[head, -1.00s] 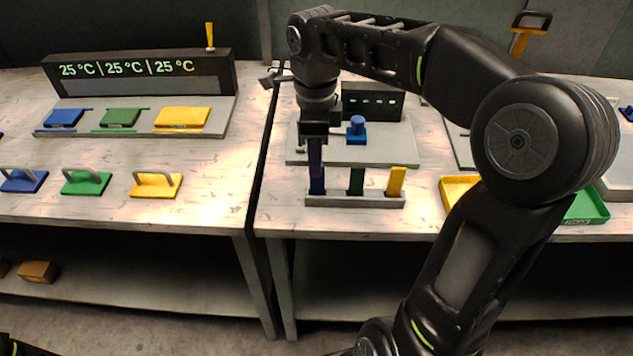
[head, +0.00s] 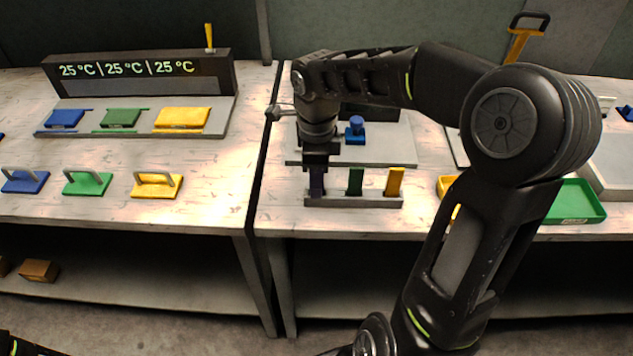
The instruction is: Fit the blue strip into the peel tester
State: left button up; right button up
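The blue strip (head: 317,187) stands upright at the left end of a grey rack (head: 376,201) on the right table. A green strip (head: 355,181) and a yellow strip (head: 395,181) stand beside it. My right gripper (head: 317,180) points down over the blue strip and covers its upper part. Whether its fingers are closed on the strip cannot be told. Behind it lies a grey plate (head: 385,150) with a blue knob-like part (head: 355,131) and a dark display box, partly hidden by my arm; this seems to be the peel tester. My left gripper is not in view.
On the left table, a temperature display (head: 140,72) stands behind blue, green and yellow blocks. Handled blue (head: 25,182), green (head: 88,183) and yellow (head: 156,186) pieces lie in front. A green tray (head: 575,203) and a partly hidden yellow tray sit right of the rack.

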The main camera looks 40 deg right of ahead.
jog(key=shift+c, duration=0.2)
dwell(0.3)
grip_shut()
dwell(0.4)
